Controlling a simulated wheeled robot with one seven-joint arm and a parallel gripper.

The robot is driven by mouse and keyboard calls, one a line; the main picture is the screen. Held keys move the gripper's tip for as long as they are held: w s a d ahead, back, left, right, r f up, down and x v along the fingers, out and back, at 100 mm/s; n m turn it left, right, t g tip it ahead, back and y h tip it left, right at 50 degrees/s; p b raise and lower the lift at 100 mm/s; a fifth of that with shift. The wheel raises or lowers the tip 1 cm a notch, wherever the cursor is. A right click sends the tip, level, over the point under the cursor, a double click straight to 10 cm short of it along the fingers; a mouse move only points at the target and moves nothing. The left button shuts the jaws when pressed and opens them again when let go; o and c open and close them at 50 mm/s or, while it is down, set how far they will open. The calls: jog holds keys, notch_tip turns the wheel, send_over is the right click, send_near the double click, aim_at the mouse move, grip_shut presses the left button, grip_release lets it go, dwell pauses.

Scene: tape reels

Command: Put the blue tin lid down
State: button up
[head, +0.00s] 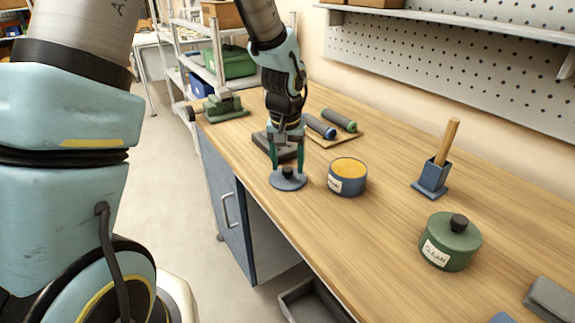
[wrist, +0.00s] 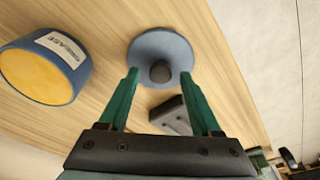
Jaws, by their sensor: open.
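The blue tin lid (head: 288,181) lies flat on the wooden bench near its front edge, its dark knob upward. It also shows in the wrist view (wrist: 160,45). My gripper (head: 287,172) is directly above the lid, fingers pointing down. In the wrist view its two green fingertips (wrist: 160,75) stand apart on either side of the knob, with gaps visible, so it is open. The open blue tin (head: 347,178), with yellow-orange contents and a white label reading "GREASE" (wrist: 62,50), stands to the right of the lid.
A green lidded tin labelled "CLEAN" (head: 450,243) and a blue holder with a wooden handle (head: 432,178) stand to the right. Behind are a dark block (head: 268,142) and two rollers on a board (head: 330,140). Bench surface (head: 380,235) in front of the green tin is clear.

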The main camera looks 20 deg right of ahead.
aim_at(286, 183)
notch_tip(286, 183, up, 11)
jog(key=s+a+b, duration=0.1)
jog(key=s+b, duration=0.1)
jog(key=s+a+f+n, duration=0.1)
jog(key=a+f+n, duration=0.1)
jog(key=a, duration=1.2)
jog(key=a+f+n, duration=0.3)
jog(key=a, duration=1.2)
jog(key=shift+s+f+n+y, duration=0.3)
jog(key=shift+s+f+y, duration=0.1)
